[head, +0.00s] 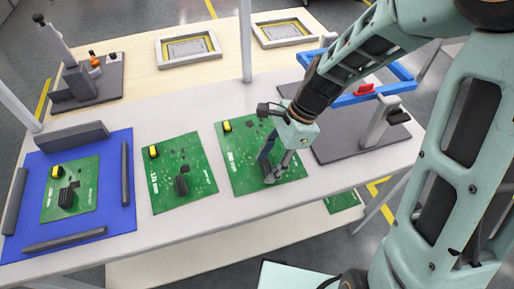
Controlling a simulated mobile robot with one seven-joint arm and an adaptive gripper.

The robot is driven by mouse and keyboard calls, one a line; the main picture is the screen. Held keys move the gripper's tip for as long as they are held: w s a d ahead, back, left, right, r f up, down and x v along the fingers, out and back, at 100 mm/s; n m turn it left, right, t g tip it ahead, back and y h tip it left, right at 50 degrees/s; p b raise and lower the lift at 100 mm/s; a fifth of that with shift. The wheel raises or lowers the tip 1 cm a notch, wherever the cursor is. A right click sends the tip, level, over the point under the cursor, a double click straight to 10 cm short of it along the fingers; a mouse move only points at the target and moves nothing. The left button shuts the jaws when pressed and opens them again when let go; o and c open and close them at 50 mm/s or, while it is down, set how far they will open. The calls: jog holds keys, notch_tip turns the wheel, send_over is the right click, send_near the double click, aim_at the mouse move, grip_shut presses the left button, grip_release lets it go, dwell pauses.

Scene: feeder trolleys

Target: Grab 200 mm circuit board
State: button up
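Three green circuit boards of different sizes lie in a row. The largest board (240,165) is on the right, a middle-sized board (168,195) is left of it, and the smallest board (85,180) sits on a blue mat. The white size markings are too small to read surely. Each of the left two boards has a yellow-black part and an upright black finned part. My gripper (269,168) points down over the largest board, its fingertips low at the spot of its dark part, which they mostly hide. Whether the fingers are closed on that part is unclear.
The blue mat (115,212) has grey bars around the small board. A blue frame (345,98) with a red piece and a grey stand (345,145) are right of my gripper. A grey device (75,85) and two framed trays (188,48) are behind. A pole (246,45) rises mid-table.

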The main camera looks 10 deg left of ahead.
jog(key=c, duration=1)
grip_shut()
jog(key=shift+r, duration=0.2)
